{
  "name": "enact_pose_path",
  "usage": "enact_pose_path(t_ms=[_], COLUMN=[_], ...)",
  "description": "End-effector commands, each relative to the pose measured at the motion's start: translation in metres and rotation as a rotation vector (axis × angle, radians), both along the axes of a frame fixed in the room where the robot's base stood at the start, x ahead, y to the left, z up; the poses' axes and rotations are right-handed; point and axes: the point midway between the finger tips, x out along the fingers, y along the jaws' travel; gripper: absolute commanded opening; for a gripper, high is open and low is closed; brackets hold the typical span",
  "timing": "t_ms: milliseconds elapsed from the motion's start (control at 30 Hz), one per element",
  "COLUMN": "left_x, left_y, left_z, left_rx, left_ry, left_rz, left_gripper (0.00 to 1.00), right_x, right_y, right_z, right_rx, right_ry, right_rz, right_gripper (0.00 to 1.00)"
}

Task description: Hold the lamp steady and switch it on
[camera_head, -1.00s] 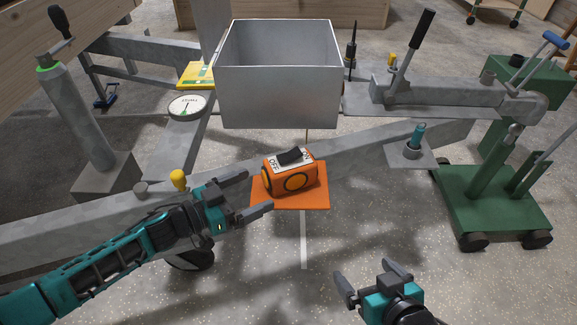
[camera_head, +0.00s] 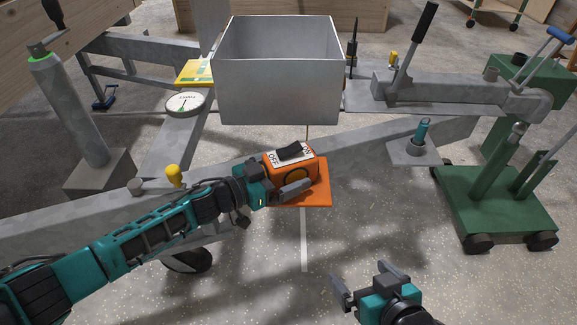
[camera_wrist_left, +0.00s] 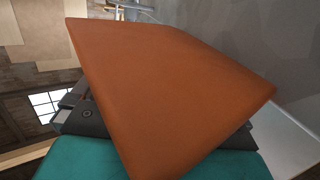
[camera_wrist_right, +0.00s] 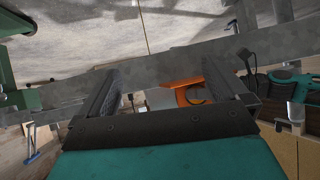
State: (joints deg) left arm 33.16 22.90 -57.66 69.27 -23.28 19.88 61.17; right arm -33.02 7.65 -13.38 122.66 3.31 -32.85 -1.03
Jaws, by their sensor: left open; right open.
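The orange lamp (camera_head: 308,166) sits on a small orange plate (camera_head: 318,196) at the middle of the trailer frame. Its top has a white OFF/ON label with a black rocker switch (camera_head: 290,151). My left gripper (camera_head: 282,181) is open at the lamp's left end; one finger lies along its front face, and the other is hidden behind the lamp. I cannot tell whether the fingers touch it. An orange surface (camera_wrist_left: 160,95) fills most of the left wrist view. My right gripper (camera_head: 370,277) is open and empty, low and apart from the lamp; the right wrist view shows orange between its fingers (camera_wrist_right: 165,88).
A grey open box (camera_head: 275,95) stands behind the lamp. A round gauge (camera_head: 185,104) and a yellow knob (camera_head: 174,175) are to the left. A lever (camera_head: 414,38) and a green wheeled stand (camera_head: 495,205) are to the right. The space between lamp and right gripper is clear.

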Motion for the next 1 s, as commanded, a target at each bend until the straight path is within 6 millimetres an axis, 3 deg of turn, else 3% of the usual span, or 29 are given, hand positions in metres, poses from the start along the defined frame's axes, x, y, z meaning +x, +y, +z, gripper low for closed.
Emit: enact_pose_path(t_ms=[300,733,800,1000], left_x=[0.0009,0.0007,0.0007,0.0007], left_y=[-0.0019,-0.0016,-0.0016,-0.0015], left_z=[-0.0005,-0.0006,-0.0007,-0.0008], left_rx=[0.0,0.0,0.0,0.0], left_ry=[0.001,0.001,0.001,0.001], left_rz=[0.0,0.0,0.0,0.0], left_gripper=[1.0,0.6,0.58,0.58], right_x=[0.0014,0.0017,0.0018,0.0091], right_y=[-0.0002,-0.0013,-0.0015,0.0051], right_z=[0.0021,0.0022,0.0022,0.0007], right_rx=[-0.001,-0.003,-0.004,0.011], right_ry=[-0.007,-0.008,-0.01,0.008], right_rz=[0.003,0.002,0.003,0.016], right_gripper=[1.0,1.0,1.0,0.81])
